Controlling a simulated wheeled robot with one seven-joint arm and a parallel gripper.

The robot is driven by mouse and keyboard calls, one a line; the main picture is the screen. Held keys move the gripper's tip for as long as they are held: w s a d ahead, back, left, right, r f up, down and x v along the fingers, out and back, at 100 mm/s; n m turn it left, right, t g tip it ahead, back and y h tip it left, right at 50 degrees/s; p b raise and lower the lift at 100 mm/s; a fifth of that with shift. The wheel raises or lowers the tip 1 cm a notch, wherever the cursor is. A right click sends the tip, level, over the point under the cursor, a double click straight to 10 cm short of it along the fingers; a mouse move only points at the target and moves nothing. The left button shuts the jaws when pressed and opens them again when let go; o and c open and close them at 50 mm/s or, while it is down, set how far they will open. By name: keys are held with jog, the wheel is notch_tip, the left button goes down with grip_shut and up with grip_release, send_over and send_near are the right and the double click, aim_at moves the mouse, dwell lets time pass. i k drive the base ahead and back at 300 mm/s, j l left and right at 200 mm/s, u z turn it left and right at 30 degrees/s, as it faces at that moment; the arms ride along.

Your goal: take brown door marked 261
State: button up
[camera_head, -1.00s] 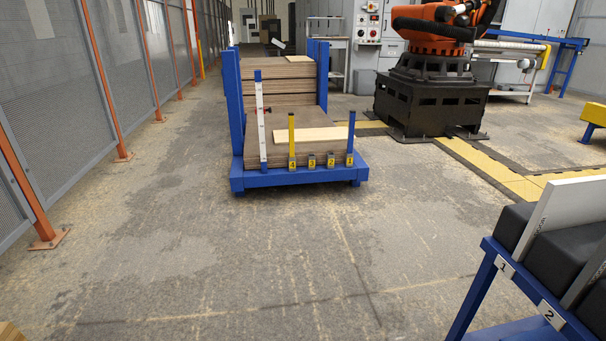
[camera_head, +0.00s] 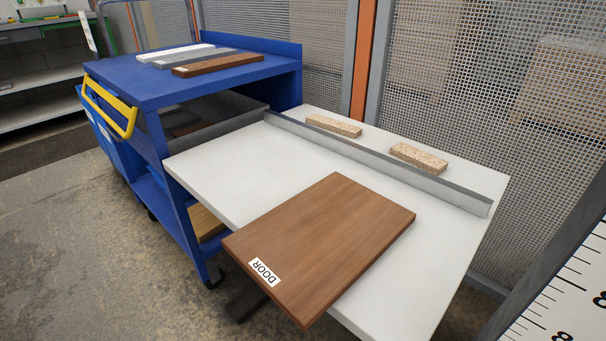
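A brown board (camera_head: 325,240) lies flat on a white tabletop (camera_head: 225,175), its near left corner reaching out past the table's edge. A white label reading DOOR is on its near left end; I can read no number on it. A dark shape shows under the overhanging corner, and I cannot tell what it is. My gripper does not show in the view.
A raised grey strip (camera_head: 375,160) crosses the white table, with two chipboard pieces (camera_head: 334,125) behind it. A blue cart (camera_head: 180,85) with white, grey and brown strips on top stands to the left. Mesh fencing (camera_head: 470,70) closes off the back. A ruler-marked panel (camera_head: 565,290) is at lower right.

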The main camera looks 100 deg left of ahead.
aim_at(306, 251)
jog(key=l+u, duration=0.15)
jog(key=u, duration=1.6)
jog(key=k+u, duration=0.1)
jog(key=u, duration=0.2)
jog(key=i+j+z, duration=0.1)
jog(key=j, duration=0.6)
jog(key=i+j, duration=0.1)
jog(key=j, duration=0.6)
jog(key=i+j+z, duration=0.15)
jog(key=j, duration=0.6)
jog(key=k, duration=0.05)
